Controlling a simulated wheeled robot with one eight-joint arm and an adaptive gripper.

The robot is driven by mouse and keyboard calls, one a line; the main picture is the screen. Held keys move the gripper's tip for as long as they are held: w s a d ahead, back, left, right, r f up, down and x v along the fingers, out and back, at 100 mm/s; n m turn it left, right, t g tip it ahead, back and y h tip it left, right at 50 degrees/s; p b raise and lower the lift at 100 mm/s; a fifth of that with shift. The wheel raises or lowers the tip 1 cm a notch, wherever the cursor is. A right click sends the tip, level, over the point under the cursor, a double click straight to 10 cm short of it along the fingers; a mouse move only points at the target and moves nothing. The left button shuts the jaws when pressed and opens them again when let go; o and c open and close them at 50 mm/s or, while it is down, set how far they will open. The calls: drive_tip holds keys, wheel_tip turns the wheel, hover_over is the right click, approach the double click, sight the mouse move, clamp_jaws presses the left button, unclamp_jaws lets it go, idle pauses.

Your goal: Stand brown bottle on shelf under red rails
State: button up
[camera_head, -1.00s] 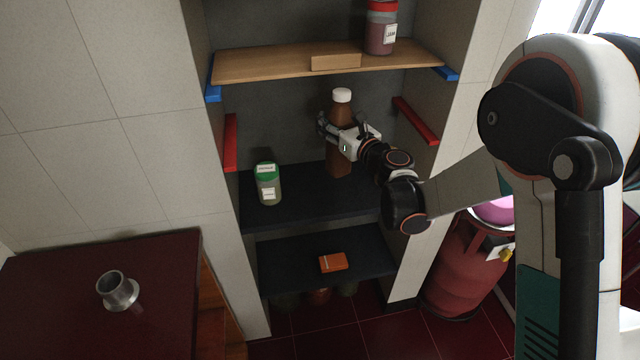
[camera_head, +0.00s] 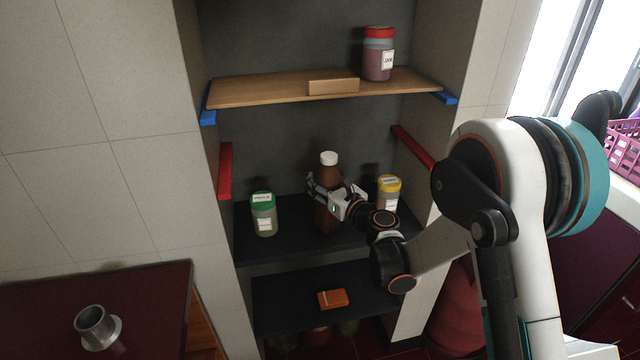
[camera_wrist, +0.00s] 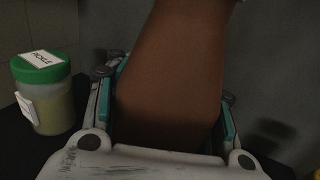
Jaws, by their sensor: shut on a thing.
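The brown bottle (camera_head: 327,214) with a white cap is upright at the dark shelf (camera_head: 285,245) below the level of the red rails (camera_head: 226,171). My gripper (camera_head: 328,193) is shut around the bottle's middle, reaching in from the right. In the wrist view the brown bottle (camera_wrist: 175,75) fills the space between the fingers (camera_wrist: 165,110). The bottle's base is close to the shelf surface; I cannot tell whether it touches. A second red rail (camera_head: 413,147) is on the right wall.
A green-lidded pickle jar (camera_head: 264,214) stands left of the bottle, and a yellow-lidded jar (camera_head: 388,194) stands right, beside my arm. Above, a wooden shelf (camera_head: 260,91) on blue rails holds a red-lidded jar (camera_head: 378,54). An orange box (camera_head: 332,299) lies on the lower shelf.

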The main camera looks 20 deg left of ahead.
drive_tip(key=shift+r, duration=0.15)
drive_tip(key=o, duration=1.3)
drive_tip(key=shift+o, duration=0.2)
drive_tip(key=p+v, duration=0.3)
drive_tip(key=v, duration=0.9)
drive_tip(key=shift+d, duration=0.1)
